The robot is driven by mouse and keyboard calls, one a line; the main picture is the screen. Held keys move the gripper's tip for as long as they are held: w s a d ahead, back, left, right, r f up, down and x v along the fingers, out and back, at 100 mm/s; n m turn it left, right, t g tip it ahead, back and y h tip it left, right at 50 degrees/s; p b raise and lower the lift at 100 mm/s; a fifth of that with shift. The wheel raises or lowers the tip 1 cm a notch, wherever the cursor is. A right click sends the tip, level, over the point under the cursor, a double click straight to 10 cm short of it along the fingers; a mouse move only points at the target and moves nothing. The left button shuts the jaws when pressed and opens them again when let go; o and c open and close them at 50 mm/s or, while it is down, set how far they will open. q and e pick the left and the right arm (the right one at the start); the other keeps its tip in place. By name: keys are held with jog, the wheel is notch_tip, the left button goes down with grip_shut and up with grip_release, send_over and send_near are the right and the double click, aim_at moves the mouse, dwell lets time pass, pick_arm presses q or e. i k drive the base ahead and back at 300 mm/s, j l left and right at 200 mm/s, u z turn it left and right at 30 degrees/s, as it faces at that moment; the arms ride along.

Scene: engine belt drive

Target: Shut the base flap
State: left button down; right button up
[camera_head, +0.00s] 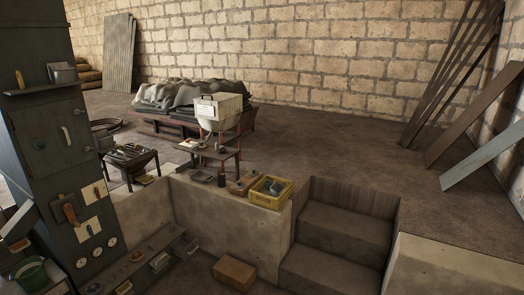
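A tall dark grey-green cabinet (60,140) stands at the left. It has a panel door with a pale handle (66,135), a lever with a reddish-brown grip (70,213) and several round white gauges low down. A grey tilted plate (18,222) sticks out at its lower left, by the picture's edge. I cannot tell whether this plate is the base flap, and no other part is clearly the flap. The foot of the cabinet is partly cut off by the frame. Neither of my grippers shows.
A low shelf (140,262) with small parts runs right from the cabinet's foot. A green bucket (30,272) stands at lower left. A wooden box (234,272) lies on the floor. A low wall (235,225) carries a yellow crate (270,192); steps (340,235) lie right of it.

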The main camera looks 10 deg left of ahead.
aim_at(160, 259)
jog(key=i+j+u, duration=0.25)
jog(key=u, duration=0.25)
jog(key=i+j+u, duration=0.1)
jog(key=i+u, duration=0.85)
jog(key=i+l+u, duration=0.2)
jog(key=u, duration=0.25)
jog(key=i+j+u, duration=0.4)
jog(key=i, duration=0.5)
jog(key=i+l+u, duration=0.1)
jog(key=i+u, duration=0.35)
jog(key=i, duration=0.4)
